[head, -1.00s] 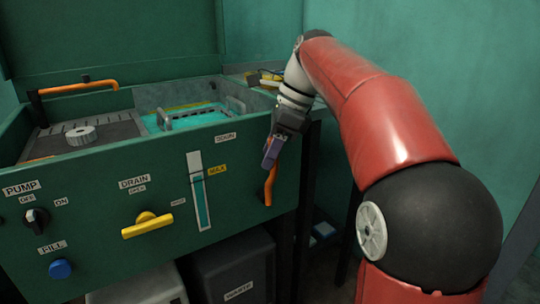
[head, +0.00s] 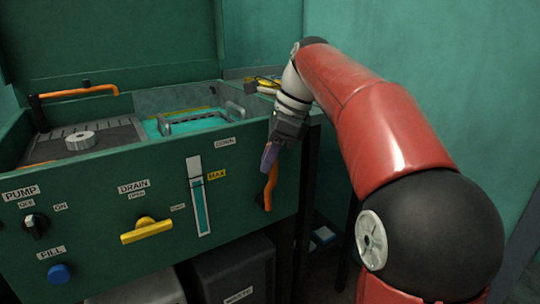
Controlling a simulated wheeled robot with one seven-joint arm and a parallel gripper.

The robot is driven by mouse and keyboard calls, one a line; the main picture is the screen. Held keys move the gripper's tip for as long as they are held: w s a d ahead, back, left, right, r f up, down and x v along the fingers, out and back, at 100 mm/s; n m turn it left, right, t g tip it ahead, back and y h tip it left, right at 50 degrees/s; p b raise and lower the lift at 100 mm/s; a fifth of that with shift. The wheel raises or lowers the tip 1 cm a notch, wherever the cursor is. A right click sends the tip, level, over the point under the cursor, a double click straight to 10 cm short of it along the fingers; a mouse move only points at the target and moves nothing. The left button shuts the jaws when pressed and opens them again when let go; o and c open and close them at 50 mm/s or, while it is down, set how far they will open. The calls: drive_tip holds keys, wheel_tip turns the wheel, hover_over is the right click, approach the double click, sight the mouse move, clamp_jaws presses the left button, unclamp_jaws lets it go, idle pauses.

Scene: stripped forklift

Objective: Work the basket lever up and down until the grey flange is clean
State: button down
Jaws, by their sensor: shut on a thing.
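The orange basket lever (head: 269,192) sticks out at the right end of the green tank's front, below the DOWN label. My gripper (head: 268,160) is shut on its upper part and hides that part. The basket (head: 194,127) has grey looped handles and sits low in the teal liquid of the tank's right bay; its contents cannot be made out. A grey round piece with a hole (head: 81,140), possibly the flange, lies on the ribbed board (head: 110,132) left of the bay. Whether it is clean cannot be told.
The tank front carries a black pump knob (head: 35,224), a blue fill button (head: 60,273), a yellow drain handle (head: 146,231) and a level gauge (head: 199,197). An orange spout (head: 80,92) stands at the back left. A dark waste bin (head: 235,272) is below. Green wall is at right.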

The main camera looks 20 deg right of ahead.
drive_tip(key=shift+s+a+f+n+t+h, duration=0.1)
drive_tip(key=shift+s+a+f+t+h, duration=0.25)
drive_tip(key=shift+a+h, duration=0.65)
drive_tip(key=shift+s+a+f+n+t+h, duration=0.1)
drive_tip(key=shift+s+a+f+t+h, duration=0.25)
drive_tip(key=shift+a+h, duration=0.65)
drive_tip(key=shift+s+a+f+n+t+h, duration=0.15)
drive_tip(key=shift+s+a+f+h, duration=0.4)
drive_tip(key=shift+a, duration=0.7)
drive_tip(key=shift+w+r, duration=0.1)
drive_tip(key=shift+w, duration=0.1)
drive_tip(key=c, duration=1.3)
unclamp_jaws()
drive_tip(key=shift+h, duration=0.25)
drive_tip(key=shift+r, duration=0.15)
drive_tip(key=p+v, duration=0.1)
drive_tip(key=v, duration=0.6)
drive_tip(key=shift+s+r+p, duration=0.1)
drive_tip(key=shift+r+p, duration=0.15)
drive_tip(key=shift+p, duration=0.1)
